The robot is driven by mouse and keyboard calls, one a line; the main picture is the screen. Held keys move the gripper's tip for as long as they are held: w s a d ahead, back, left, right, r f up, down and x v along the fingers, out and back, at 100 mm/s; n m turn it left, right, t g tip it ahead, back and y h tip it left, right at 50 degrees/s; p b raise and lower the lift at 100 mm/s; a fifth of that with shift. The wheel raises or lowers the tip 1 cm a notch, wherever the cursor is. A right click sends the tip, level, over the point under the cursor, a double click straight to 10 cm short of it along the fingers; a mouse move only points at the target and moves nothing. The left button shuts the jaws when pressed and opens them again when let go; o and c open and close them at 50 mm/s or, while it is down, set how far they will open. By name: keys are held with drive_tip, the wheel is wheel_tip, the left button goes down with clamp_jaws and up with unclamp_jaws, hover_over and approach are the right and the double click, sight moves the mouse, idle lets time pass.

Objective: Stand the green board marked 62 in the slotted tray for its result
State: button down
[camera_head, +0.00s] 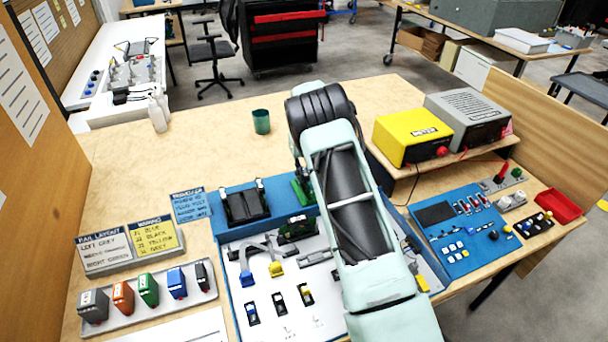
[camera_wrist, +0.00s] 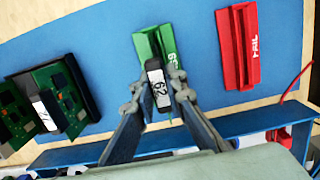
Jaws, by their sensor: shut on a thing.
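In the wrist view my gripper (camera_wrist: 156,96) is shut on the board marked 62 (camera_wrist: 158,84), gripping its dark top edge with the white label. The rest of the board is mostly hidden below that edge. It is at the near end of the green slotted tray (camera_wrist: 150,45), whose white lettering is partly covered. I cannot tell whether the board's lower edge is in a slot or above it. A red slotted tray (camera_wrist: 238,48) marked FAIL lies to the right, apart. In the head view the green tray (camera_head: 303,188) shows beside my arm, which hides my fingertips.
A black rack (camera_head: 243,205) stands left of the green tray; the wrist view shows green boards (camera_wrist: 60,90) there, one with a white label. A blue rail (camera_wrist: 240,122) runs nearer me. The yellow meter (camera_head: 408,138) stands on a shelf to the right.

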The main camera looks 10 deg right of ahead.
drive_tip(key=c, duration=1.5)
unclamp_jaws()
drive_tip(key=shift+c, duration=0.2)
drive_tip(key=shift+r+p, duration=1.75)
drive_tip(key=shift+r, duration=1.85)
